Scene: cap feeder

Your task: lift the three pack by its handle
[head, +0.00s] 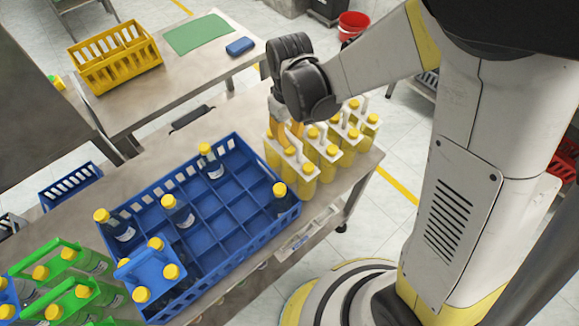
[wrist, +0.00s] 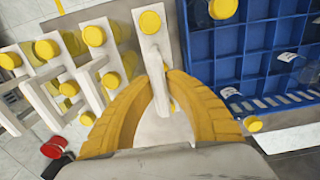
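The three pack (head: 298,160) is a white carrier with yellow-capped yellow bottles, standing at the left end of a row of similar packs on the metal table. In the wrist view its white top (wrist: 151,45) and upright handle show between my fingers. My gripper (head: 287,134) points down over this pack. Its yellow fingers (wrist: 158,78) converge at the tips on both sides of the handle and appear closed on it. The fingers hide part of the pack's top. The pack stands upright, with no clear gap from the table visible.
Similar packs (head: 341,137) stand close to the right. A blue divided crate (head: 222,256) with a few dark bottles lies to the left and front. Green carriers (head: 62,262) and a blue carrier (head: 150,270) are further left. A yellow crate (head: 118,72) stands on the back table.

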